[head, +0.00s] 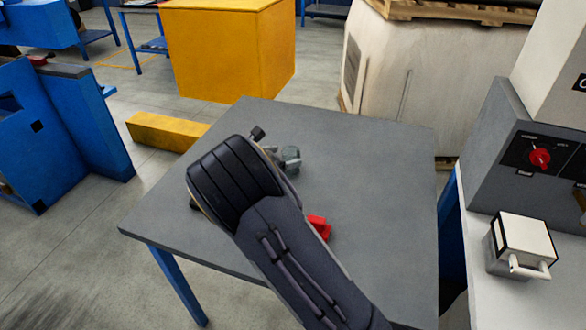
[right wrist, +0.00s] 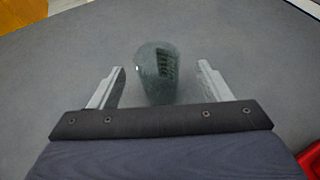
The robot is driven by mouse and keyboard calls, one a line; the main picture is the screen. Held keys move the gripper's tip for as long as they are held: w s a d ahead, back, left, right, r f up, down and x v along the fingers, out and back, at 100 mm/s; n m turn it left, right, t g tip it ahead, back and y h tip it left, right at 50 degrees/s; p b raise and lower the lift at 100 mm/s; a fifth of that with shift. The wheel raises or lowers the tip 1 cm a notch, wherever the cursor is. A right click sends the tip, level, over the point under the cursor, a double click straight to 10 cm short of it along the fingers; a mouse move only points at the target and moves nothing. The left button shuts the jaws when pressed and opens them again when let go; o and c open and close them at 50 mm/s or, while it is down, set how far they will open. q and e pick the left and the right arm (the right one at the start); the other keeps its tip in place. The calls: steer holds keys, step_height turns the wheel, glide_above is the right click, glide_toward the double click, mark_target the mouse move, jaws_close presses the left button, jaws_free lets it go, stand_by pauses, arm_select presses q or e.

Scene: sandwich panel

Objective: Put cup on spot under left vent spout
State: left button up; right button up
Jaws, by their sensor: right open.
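The cup is a grey-green, see-through glass (right wrist: 156,72) on the grey table; it also shows in the head view (head: 291,155), partly hidden by my gripper. My right gripper (right wrist: 161,66) is open, with one finger on each side of the cup and a visible gap to both. In the head view my right gripper (head: 277,155) is low over the table, mostly covered by my own wrist. The left vent spout and the spot under it cannot be made out. My left gripper is not in view.
A red object (head: 318,227) lies on the grey table (head: 385,190), beside my right arm. A grey machine with a red knob (head: 540,157) stands at the right, with a white-topped box with a handle (head: 523,238) before it. The table's right half is clear.

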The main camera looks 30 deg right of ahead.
mark_target(296, 152)
steer(key=x, duration=0.6)
steer(key=shift+w+d+f, duration=0.1)
steer(key=shift+w, duration=0.1)
steer(key=shift+c, duration=0.4)
steer(key=c, duration=1.1)
